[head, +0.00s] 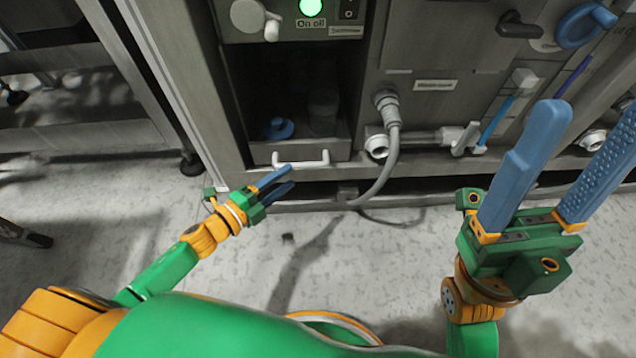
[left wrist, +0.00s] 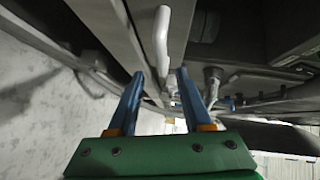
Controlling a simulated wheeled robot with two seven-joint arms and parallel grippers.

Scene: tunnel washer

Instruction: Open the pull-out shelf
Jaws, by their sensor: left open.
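The pull-out shelf (head: 340,149) is a grey tray low in the dark bay of the machine, and it looks pushed in. Its white bar handle (head: 300,161) is on its front edge. In the left wrist view the handle (left wrist: 162,40) stands just beyond the fingertips, in line with the gap between them. My left gripper (head: 279,181) is open and empty, just below and in front of the handle. It also shows in the left wrist view (left wrist: 160,78). My right gripper (head: 592,125) is open and empty, raised at the right.
A blue-lidded item (head: 278,129) and a clear container (head: 323,108) stand in the bay. A grey hose (head: 392,145) hangs close to the right of the shelf. Pipes and valves line the machine to the right. The floor (head: 330,245) in front is clear.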

